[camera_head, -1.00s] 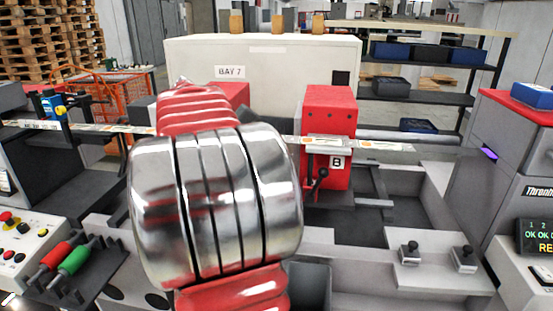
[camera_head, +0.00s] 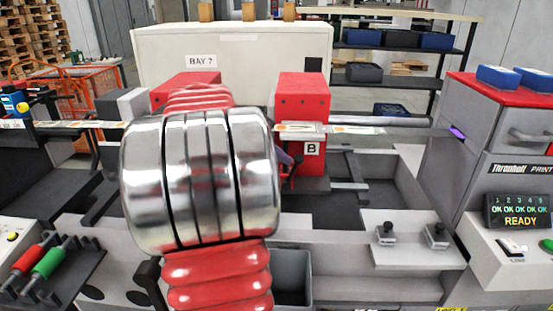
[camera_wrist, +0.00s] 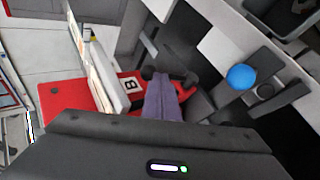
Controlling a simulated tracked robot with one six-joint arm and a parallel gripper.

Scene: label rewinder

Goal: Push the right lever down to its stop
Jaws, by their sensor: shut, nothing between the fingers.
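The right red block (camera_head: 302,95) carries a white B label (camera_head: 312,149); the same block (camera_wrist: 62,97) and label (camera_wrist: 131,85) show in the wrist view. The right lever (camera_wrist: 189,78) is a dark piece beside the B label, partly covered by my gripper. My gripper (camera_wrist: 160,82) has its purple-grey fingers shut and empty, over the lever area. I cannot tell whether they touch the lever. In the head view only a bit of the fingers (camera_head: 284,154) shows past my arm, and the lever is mostly hidden there.
A blue ball (camera_wrist: 241,77) lies to the right of the fingers in the wrist view. A label strip (camera_head: 345,130) crosses in front of block B. Two dark knobs (camera_head: 385,234) stand on the grey panel at right. The printer (camera_head: 500,130) shows READY.

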